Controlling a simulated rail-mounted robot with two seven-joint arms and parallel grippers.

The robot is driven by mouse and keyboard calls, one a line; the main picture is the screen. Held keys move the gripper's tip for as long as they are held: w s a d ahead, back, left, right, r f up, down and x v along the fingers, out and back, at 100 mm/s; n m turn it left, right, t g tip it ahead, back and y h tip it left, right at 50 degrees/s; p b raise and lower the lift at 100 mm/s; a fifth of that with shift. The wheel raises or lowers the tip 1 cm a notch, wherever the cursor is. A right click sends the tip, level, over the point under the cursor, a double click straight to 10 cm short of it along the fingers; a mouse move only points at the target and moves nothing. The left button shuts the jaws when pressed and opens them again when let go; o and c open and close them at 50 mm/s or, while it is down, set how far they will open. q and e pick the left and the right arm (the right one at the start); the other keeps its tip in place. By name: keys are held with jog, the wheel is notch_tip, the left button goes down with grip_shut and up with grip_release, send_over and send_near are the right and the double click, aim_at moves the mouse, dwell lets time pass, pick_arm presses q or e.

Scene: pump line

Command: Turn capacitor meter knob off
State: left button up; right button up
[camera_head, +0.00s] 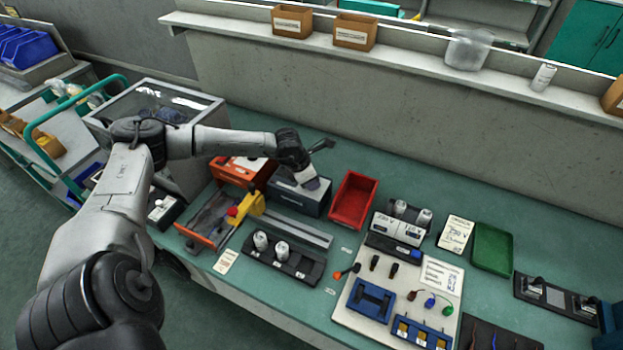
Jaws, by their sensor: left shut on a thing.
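A dark grey box-shaped meter (290,202), which I take for the capacitor meter, stands on the green bench between an orange device and a red tray. My left arm comes in from the left and reaches over the orange device. My left gripper (312,182) is down at the top of the grey meter, shut on what appears to be its knob. The gripper covers the knob, so its angle and markings cannot be read. My right gripper is not in view.
An orange device (243,168) is left of the meter and an empty red tray (353,199) right of it. A black holder (284,262) with two silver cylinders is in front. A white board (380,318) with parts lies front right. The bench behind the red tray is clear.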

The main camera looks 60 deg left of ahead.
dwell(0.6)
pick_arm(q)
jog(key=o, duration=0.9)
jog(key=shift+p+v, duration=0.7)
jog(key=shift+v, duration=6.25)
jog(key=shift+w, duration=0.1)
